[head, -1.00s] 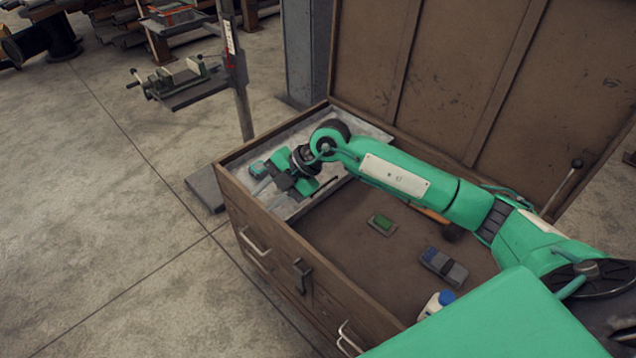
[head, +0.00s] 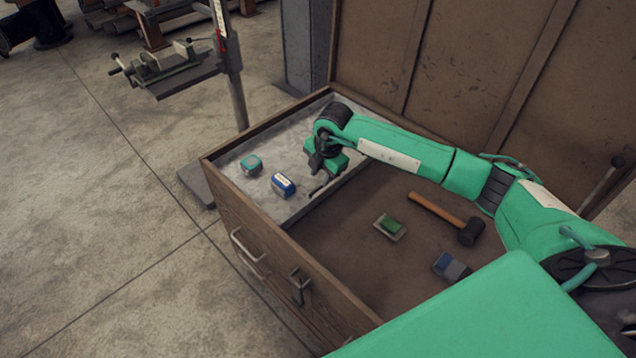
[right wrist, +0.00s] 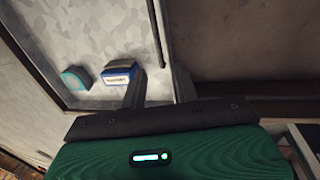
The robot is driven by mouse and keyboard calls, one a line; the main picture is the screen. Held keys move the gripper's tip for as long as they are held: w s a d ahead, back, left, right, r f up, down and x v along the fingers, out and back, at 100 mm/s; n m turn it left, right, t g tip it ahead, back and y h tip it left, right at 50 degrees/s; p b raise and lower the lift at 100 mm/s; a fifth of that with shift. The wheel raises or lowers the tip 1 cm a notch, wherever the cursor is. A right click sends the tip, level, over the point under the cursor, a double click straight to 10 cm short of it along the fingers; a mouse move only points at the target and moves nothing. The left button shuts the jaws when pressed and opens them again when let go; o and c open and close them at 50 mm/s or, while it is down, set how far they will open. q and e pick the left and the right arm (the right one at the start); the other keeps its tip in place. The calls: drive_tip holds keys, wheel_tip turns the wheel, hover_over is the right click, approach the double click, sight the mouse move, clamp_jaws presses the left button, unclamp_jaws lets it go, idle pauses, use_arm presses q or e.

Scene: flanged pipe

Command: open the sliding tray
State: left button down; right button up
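The sliding tray (head: 258,205) is a shallow grey metal tray at the left end of an open wooden chest (head: 262,262). It holds a teal item (head: 251,165) and a blue and white box (head: 283,185). My right gripper (head: 322,182) is at the tray's right edge, pointing down. In the right wrist view its two fingers (right wrist: 158,88) stand apart. The tray's thin right wall (right wrist: 157,35) runs up to the gap between them; whether they touch it I cannot tell. The tray's far right corner is hidden by my arm. My left gripper is not in view.
Right of the tray, the chest floor (head: 335,245) holds a green block (head: 390,226), a hammer (head: 440,212) and a blue and grey item (head: 451,266). The raised lid (head: 450,70) stands behind. A vise on a stand (head: 165,65) is outside, left.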

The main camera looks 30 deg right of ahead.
sight(317, 189)
drive_tip(key=shift+w+a+f, duration=0.1)
drive_tip(key=shift+w+f, duration=0.05)
drive_tip(key=shift+f, duration=0.75)
drive_tip(key=shift+w+a+f, duration=0.1)
drive_tip(key=shift+w+f, duration=0.1)
drive_tip(key=shift+f, duration=0.75)
drive_tip(key=shift+w+f, duration=0.15)
drive_tip(key=shift+f, duration=0.75)
clamp_jaws()
